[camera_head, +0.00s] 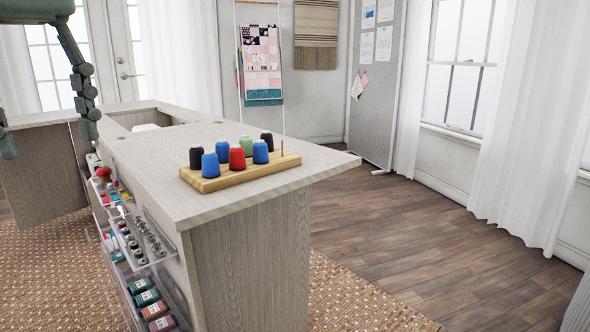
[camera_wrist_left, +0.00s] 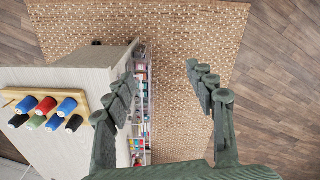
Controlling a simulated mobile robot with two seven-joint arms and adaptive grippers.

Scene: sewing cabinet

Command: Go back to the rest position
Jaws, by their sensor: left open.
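My left gripper (camera_head: 48,140) hangs at the upper left of the head view, its two fingers pointing down, open and empty. In the left wrist view its fingers (camera_wrist_left: 163,78) are spread wide over the woven rug (camera_wrist_left: 175,60), with nothing between them. The cabinet's pale wood top (camera_head: 150,170) is to the right of the gripper in the head view. My right gripper is in neither view.
A wooden spool rack (camera_head: 215,183) with several black, blue, red and green spools stands on the cabinet top. Clear side bins (camera_head: 140,240) hold more thread and small items. Wood floor (camera_head: 420,240) is clear to the right.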

